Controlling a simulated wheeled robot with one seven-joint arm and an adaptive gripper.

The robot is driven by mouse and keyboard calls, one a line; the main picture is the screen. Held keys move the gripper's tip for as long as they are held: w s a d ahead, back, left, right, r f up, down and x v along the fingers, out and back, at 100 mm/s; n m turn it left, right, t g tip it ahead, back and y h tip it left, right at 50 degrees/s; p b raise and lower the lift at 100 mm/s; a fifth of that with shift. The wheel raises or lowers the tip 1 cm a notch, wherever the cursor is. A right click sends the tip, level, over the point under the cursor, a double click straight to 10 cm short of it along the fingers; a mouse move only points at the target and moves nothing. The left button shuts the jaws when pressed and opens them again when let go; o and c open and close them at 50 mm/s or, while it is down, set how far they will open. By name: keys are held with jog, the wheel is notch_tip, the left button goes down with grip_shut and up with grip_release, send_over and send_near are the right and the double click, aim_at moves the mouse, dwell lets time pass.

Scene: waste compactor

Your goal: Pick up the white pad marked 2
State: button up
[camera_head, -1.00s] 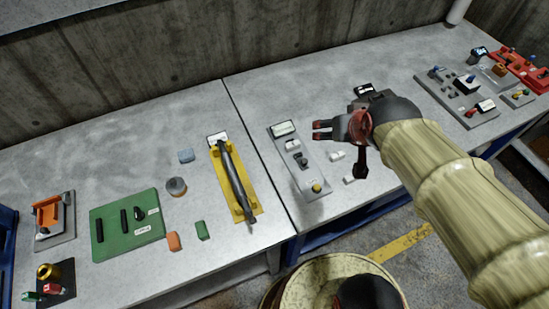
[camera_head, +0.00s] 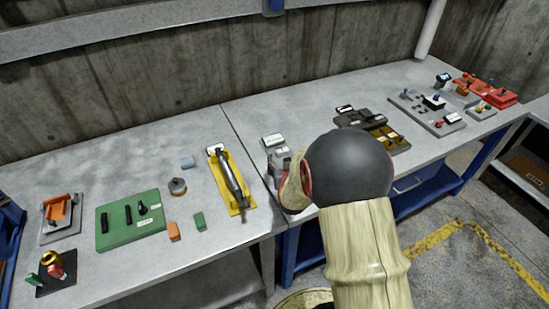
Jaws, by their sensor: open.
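My arm's dark round joint (camera_head: 350,168) and pale sleeve (camera_head: 362,250) fill the lower middle of the head view. My gripper is hidden behind them, so its fingers and any contact cannot be seen. No white pad marked 2 can be made out. The part of the bench beside the grey plate, where small white pieces lay earlier, is covered by my arm. Only the far end of that grey plate shows, with a white label (camera_head: 272,140) and a light grey part (camera_head: 279,158) left of the joint.
A yellow tray (camera_head: 218,175) with a dark bar lies left of my arm. A green board (camera_head: 120,232), an orange block (camera_head: 173,231) and a green block (camera_head: 200,221) lie farther left. Dark fixtures (camera_head: 362,118) and a grey plate (camera_head: 420,108) stand right.

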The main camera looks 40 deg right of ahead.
aim_at(282, 151)
jog(key=b+x, duration=0.2)
jog(key=x, duration=0.7)
jog(key=shift+w+d+f+b, duration=0.15)
jog(key=shift+w+f+b, duration=0.05)
jog(key=shift+b, duration=0.1)
jog(key=shift+c, duration=0.8)
jog(key=c, duration=1.1)
jog(key=shift+r, duration=0.15)
jog(key=shift+c, duration=0.6)
